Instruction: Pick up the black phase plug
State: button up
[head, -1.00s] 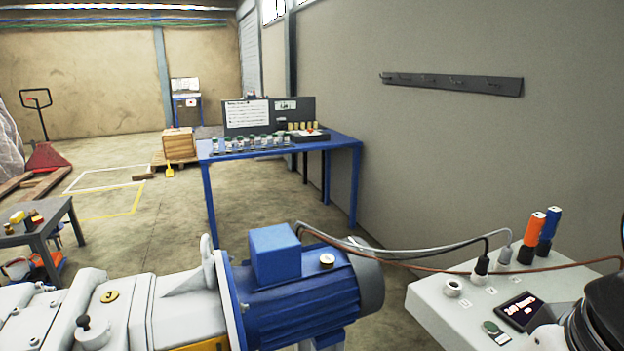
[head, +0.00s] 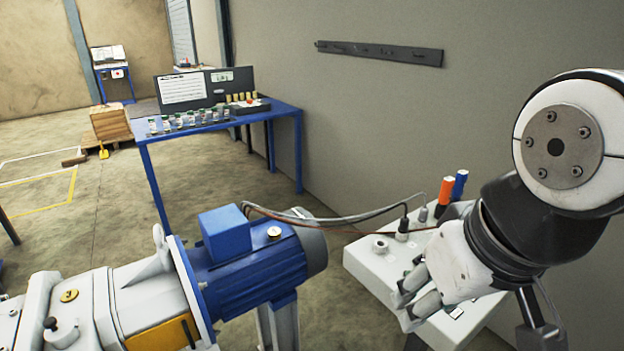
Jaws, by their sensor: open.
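The black phase plug (head: 403,228) stands upright in the top of the white control box (head: 368,270), with a black cable leaving its top. A grey plug (head: 423,213) stands just behind it to the right. My gripper (head: 407,304) is open and empty. It hangs over the front part of the box, nearer to the camera than the black plug and apart from it. My gripper and arm hide much of the box's right side and its display.
An empty white socket (head: 380,245) is left of the black plug. An orange plug (head: 446,190) and a blue plug (head: 460,185) stand behind. Cables run to the blue motor (head: 255,265) on the left. A grey wall (head: 400,120) is behind the box.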

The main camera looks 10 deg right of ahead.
aim_at(403, 228)
jog(key=i+l, duration=0.1)
jog(key=l, duration=0.3)
jog(key=i+l, duration=0.15)
jog(key=l, duration=0.3)
jog(key=i+l, duration=0.1)
jog(key=l, duration=0.3)
jog(key=i+l+z, duration=0.1)
jog(key=l, duration=0.3)
jog(key=i+l, duration=0.15)
jog(key=l, duration=0.3)
jog(key=i, duration=0.35)
